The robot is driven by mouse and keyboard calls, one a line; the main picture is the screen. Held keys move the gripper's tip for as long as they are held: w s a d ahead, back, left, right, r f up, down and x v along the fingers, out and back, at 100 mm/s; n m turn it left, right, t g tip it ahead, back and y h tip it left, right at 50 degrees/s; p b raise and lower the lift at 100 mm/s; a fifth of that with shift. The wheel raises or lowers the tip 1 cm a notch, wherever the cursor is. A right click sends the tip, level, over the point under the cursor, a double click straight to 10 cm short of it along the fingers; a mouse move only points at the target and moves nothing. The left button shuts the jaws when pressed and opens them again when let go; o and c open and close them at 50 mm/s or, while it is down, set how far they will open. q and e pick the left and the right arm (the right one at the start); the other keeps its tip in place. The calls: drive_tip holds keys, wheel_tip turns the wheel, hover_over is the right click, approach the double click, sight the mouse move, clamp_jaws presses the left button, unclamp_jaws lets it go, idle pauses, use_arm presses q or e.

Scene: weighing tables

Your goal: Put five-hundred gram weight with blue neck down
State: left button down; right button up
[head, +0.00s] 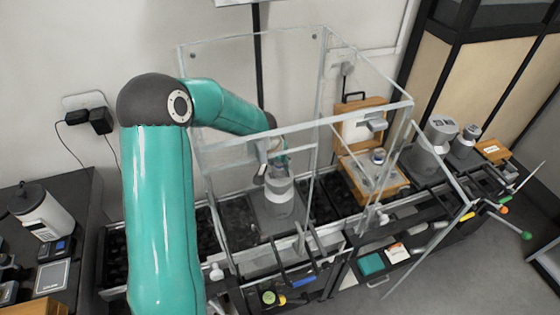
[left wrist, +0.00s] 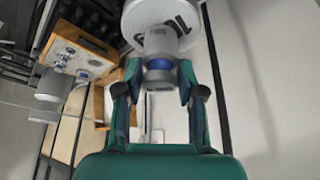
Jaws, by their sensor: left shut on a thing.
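My left gripper (left wrist: 158,82) is shut on a small grey weight with a blue neck (left wrist: 158,45), and its fingers close around the neck and knob. A larger pale round weight (left wrist: 192,16) with dark lettering shows right behind it in the left wrist view; I cannot tell whether the two touch. In the head view my left gripper (head: 273,170) reaches into the glass enclosure (head: 355,100), just above a large grey cylindrical weight (head: 280,203) on a grey plate (head: 253,212). The held weight is hard to make out there. My right gripper is out of view.
An open wooden case (head: 395,180) with weights stands right of the enclosure. Grey weights (head: 428,160) stand farther right. Glass panels and their frame surround my left forearm closely. A grey container (head: 42,212) and small devices sit on the dark left table (head: 80,195).

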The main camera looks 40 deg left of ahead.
use_arm(q)
drive_tip(key=shift+r, duration=0.1)
drive_tip(key=c, duration=1.2)
unclamp_jaws()
drive_tip(key=shift+f, duration=0.2)
drive_tip(key=o, duration=0.5)
drive_tip(key=shift+r, duration=0.1)
drive_tip(key=shift+r, duration=0.1)
drive_tip(key=shift+r, duration=0.1)
drive_tip(key=b+v, duration=0.2)
drive_tip(key=v, duration=1)
